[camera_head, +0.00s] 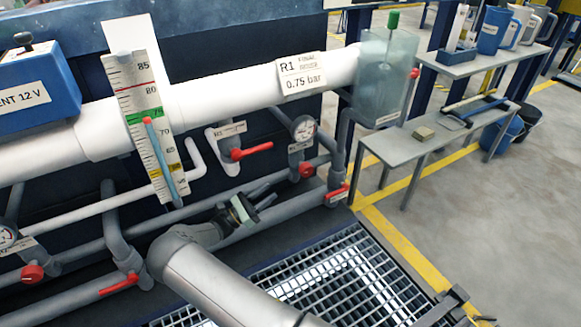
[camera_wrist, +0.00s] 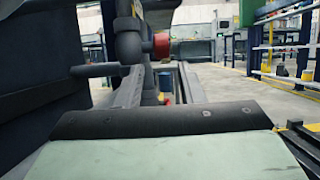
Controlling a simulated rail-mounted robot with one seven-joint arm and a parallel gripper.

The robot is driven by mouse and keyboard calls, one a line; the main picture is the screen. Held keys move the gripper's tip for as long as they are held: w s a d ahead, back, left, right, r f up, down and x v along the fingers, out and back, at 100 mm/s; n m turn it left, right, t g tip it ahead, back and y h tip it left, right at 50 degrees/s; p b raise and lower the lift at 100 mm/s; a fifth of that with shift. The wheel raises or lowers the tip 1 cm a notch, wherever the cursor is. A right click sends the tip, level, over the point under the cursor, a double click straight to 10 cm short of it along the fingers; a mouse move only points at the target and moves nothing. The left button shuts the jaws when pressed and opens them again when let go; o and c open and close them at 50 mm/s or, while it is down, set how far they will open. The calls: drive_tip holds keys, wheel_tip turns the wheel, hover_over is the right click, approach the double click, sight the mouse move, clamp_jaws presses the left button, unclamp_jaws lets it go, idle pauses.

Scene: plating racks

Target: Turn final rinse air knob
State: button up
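The red round knob (camera_head: 306,170) sits on a grey pipe below a round dial gauge (camera_head: 303,128) and a small label. A sign reading "R1", "0.75 bar" (camera_head: 302,75) is on the white pipe above; its middle line looks like "final rinse". My gripper (camera_head: 272,195) is below and left of the knob, apart from it. Its two fingers point right with a gap between them, empty. In the wrist view a red knob (camera_wrist: 161,45) shows beyond the fingers (camera_wrist: 160,78), near the top centre, beside a dark vertical pipe.
A red lever valve (camera_head: 250,151) is left of the knob; another (camera_head: 338,191) is below right. A second red knob (camera_head: 32,272) is at far left. A thermometer scale (camera_head: 140,100) stands in front of the pipes. Metal grating (camera_head: 330,280) lies below.

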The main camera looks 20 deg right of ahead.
sight(301, 169)
drive_tip(key=b+x, duration=0.3)
drive_tip(key=x, duration=1.3)
drive_tip(key=shift+s, duration=0.1)
